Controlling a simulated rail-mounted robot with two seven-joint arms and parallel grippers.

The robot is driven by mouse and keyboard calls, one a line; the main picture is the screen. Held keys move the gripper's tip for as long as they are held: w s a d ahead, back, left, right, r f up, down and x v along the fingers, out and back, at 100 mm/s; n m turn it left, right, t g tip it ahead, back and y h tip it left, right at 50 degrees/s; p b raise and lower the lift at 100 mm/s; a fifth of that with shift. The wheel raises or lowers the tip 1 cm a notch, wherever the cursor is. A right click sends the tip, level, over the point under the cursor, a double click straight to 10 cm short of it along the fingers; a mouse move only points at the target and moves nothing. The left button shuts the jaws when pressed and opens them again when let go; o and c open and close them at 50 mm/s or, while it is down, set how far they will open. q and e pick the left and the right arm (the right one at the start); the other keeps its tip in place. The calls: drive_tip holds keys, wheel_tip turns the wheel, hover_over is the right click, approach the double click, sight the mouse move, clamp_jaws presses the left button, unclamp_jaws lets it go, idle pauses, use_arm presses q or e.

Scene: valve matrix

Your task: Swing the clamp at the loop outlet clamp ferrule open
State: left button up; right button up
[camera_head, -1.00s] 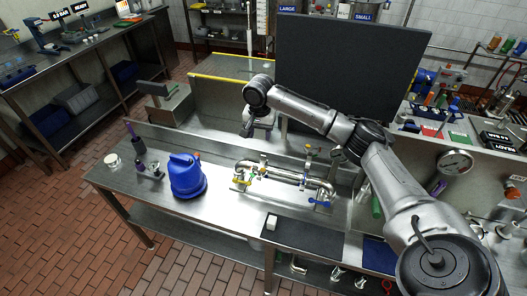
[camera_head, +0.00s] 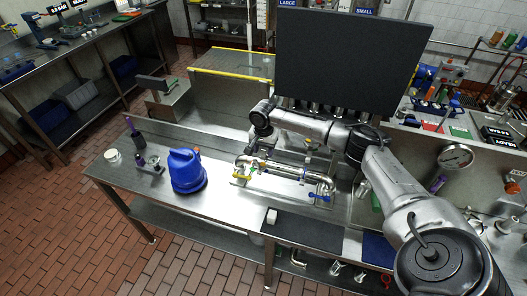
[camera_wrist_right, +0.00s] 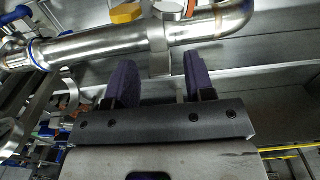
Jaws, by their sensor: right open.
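The steel pipe loop (camera_head: 283,170) lies on the bench with yellow and blue handles at its ends. My right gripper (camera_head: 254,146) hangs over its back-left end, partly hidden by my wrist. In the right wrist view my gripper (camera_wrist_right: 158,66) is open, its two purple fingers apart and empty. They point at the pipe (camera_wrist_right: 95,46), just short of it. A steel band (camera_wrist_right: 158,42) wraps the pipe between the fingertips; I cannot tell whether it is the outlet clamp or a support. A yellow part (camera_wrist_right: 125,13) sits beyond. My left gripper is not in view.
A blue jug (camera_head: 186,171) stands left of the loop. A large dark panel (camera_head: 350,62) rises behind the bench. A gauge (camera_head: 456,157) is at the right. The bench front (camera_head: 230,208) between jug and dark mat is clear.

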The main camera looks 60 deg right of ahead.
drive_tip(key=shift+f, duration=0.45)
drive_tip(key=shift+c, duration=0.2)
clamp_jaws()
